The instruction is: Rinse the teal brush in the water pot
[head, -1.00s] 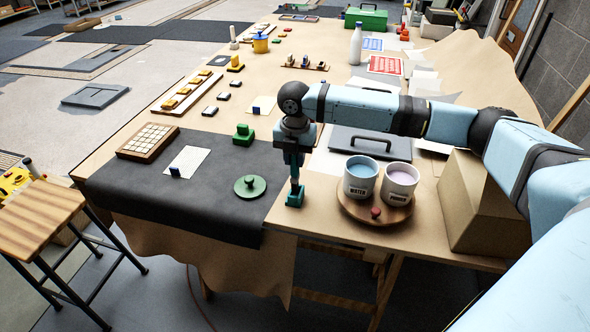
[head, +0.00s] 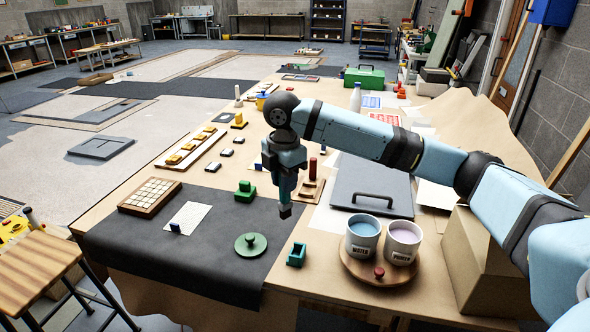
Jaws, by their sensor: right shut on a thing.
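My right gripper (head: 285,203) points down above the front right corner of the dark mat. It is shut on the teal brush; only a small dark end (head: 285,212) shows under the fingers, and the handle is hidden. A small teal holder (head: 297,255) stands on the table below the gripper, with an open slot. The water pot (head: 361,242) is a white pot marked WATER with bluish liquid, to the right of the gripper. My left gripper is not in view.
A white pot marked POWDER (head: 402,243), holding pale purple contents, stands beside the water pot on a round wooden tray (head: 352,270) with a red knob (head: 379,272). A grey case (head: 345,182) lies behind. A green disc (head: 251,244) lies on the dark mat (head: 210,265). A cardboard box (head: 480,265) is at right.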

